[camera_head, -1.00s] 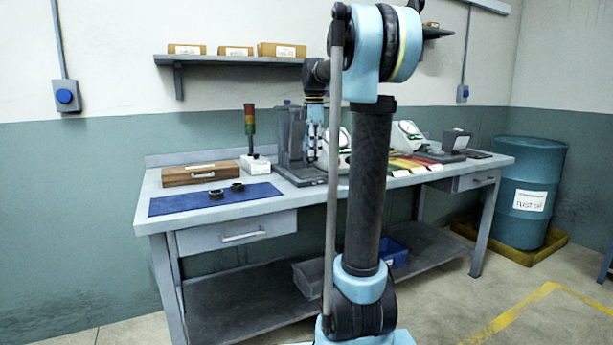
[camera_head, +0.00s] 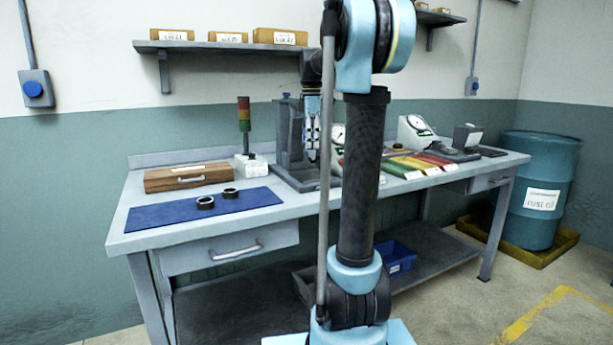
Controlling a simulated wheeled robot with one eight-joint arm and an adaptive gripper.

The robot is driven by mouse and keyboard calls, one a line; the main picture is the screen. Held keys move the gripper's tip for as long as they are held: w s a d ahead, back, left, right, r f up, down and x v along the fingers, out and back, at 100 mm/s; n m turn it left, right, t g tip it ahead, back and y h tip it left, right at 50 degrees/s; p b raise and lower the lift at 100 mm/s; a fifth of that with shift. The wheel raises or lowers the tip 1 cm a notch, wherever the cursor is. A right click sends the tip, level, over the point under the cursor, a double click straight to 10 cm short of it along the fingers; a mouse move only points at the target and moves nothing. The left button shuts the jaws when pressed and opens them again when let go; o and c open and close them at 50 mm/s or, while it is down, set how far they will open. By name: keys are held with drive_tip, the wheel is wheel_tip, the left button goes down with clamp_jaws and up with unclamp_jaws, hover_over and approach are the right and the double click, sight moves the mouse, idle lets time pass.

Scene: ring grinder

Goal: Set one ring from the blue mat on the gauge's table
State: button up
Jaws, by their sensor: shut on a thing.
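Two dark rings lie on the blue mat (camera_head: 150,217), a left ring (camera_head: 205,203) and a right ring (camera_head: 230,193). My gripper (camera_head: 312,152) points down beside the grey upright stand (camera_head: 288,145), behind my arm's column. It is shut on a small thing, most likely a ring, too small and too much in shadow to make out. A white dial instrument (camera_head: 338,133) behind my arm is partly hidden. Another dial instrument (camera_head: 413,131) stands further right. I cannot tell for sure which of these is the gauge with the table.
A wooden box (camera_head: 188,178) and a signal tower (camera_head: 244,128) stand behind the mat. Yellow, green and red trays (camera_head: 415,163) lie right of my arm. A shelf (camera_head: 215,46) hangs above the bench. A blue drum (camera_head: 540,190) stands at the right.

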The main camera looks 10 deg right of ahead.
sight(310, 174)
drive_tip(key=shift+w+d, duration=0.15)
drive_tip(key=shift+f, duration=5.05)
drive_tip(key=o, duration=1.1)
